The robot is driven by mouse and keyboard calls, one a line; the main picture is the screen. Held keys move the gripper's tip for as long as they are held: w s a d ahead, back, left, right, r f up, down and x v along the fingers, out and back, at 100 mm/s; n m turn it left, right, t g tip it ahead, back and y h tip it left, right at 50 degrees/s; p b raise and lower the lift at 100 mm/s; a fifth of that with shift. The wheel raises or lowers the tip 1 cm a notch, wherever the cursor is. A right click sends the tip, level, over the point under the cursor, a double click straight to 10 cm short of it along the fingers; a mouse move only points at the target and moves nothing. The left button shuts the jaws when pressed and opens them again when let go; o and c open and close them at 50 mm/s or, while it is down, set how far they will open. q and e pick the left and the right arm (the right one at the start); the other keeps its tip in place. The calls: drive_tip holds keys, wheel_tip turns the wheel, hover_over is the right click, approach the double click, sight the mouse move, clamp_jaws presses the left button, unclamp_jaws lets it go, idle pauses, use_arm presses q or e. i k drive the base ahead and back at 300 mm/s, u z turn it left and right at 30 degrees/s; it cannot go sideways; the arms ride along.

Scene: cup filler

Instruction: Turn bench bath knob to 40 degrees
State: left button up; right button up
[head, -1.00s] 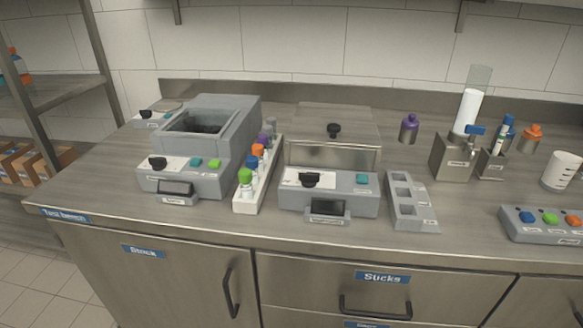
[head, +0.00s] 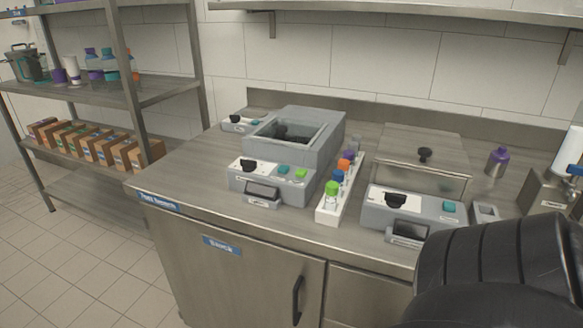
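The bench bath is most likely the grey open-topped box (head: 296,136) on the left part of the bench. Its front panel (head: 271,186) carries a black knob (head: 248,166) on a white dial plate, a teal button (head: 283,170), a green button (head: 300,173) and a small dark display (head: 262,190). The knob's setting is too small to read. A second grey device with a lid has its own black knob (head: 396,198) to the right. A black segmented part of my own arm fills the lower right corner. Neither gripper shows.
A white rack (head: 337,200) of colour-capped tubes stands between the two devices. A smaller device (head: 238,123) sits behind at the left. A purple-capped bottle (head: 497,160) stands at the right. A metal shelf (head: 100,92) with boxes is left of the bench. Floor is clear at lower left.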

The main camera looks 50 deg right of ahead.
sight(395, 200)
drive_tip(key=u, duration=0.25)
drive_tip(key=k, duration=1.1)
drive_tip(key=z, duration=1.1)
drive_tip(key=i, duration=0.4)
